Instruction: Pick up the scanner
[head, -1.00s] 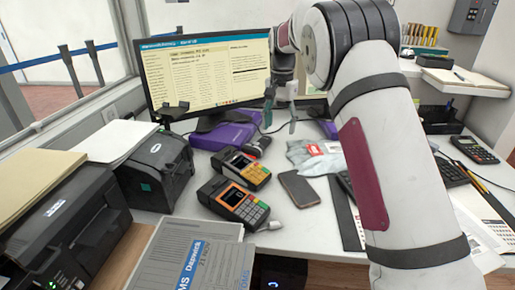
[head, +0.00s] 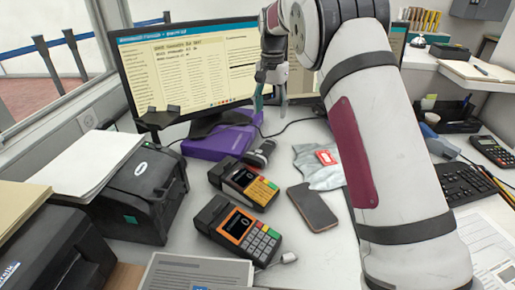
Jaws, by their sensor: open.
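No object is plainly recognisable as the scanner. A small dark device (head: 261,153), possibly the scanner, lies on the counter in front of the purple box; its kind is too small to tell. A blue-and-grey object (head: 441,147), partly hidden behind my arm at the right, could also be one. My gripper (head: 271,103) points down in front of the monitor, with its two fingers apart and nothing between them. In the picture it is above the small dark device and apart from it.
Two card terminals (head: 244,182) (head: 236,230) and a phone (head: 312,207) lie in front. A purple box (head: 213,141) and monitor (head: 185,70) stand behind. A black printer (head: 141,190) is left, a silver bag (head: 318,165) in the middle, a keyboard (head: 462,186) right. Cables cross the counter.

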